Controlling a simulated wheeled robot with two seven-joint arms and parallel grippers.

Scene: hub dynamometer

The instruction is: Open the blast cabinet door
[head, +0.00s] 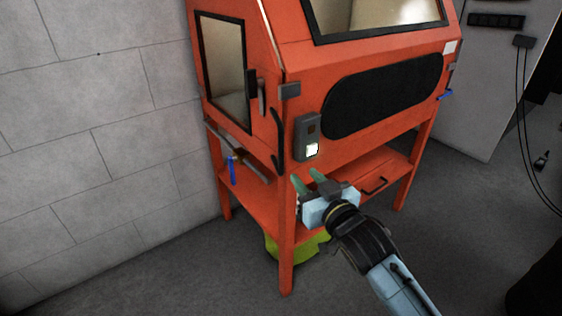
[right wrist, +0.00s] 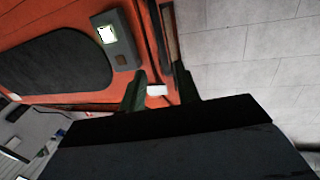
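The orange blast cabinet (head: 300,75) stands on legs against the grey wall. Its side door (head: 262,125), with a black-framed window (head: 224,72), appears shut flush with the cabinet. A curved black handle (head: 278,142) runs down near the door's front edge, below a dark latch piece (head: 261,97). My right gripper (head: 308,180) is in front of the cabinet's near corner, below and right of the handle. Its two green fingers are apart. In the right wrist view, the gripper (right wrist: 158,76) points at the orange corner, with nothing clearly held. My left gripper is not in view.
A grey switch box (head: 307,137) with a lit panel sits just above my right gripper. The block wall (head: 100,130) is at left; floor in front is clear.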

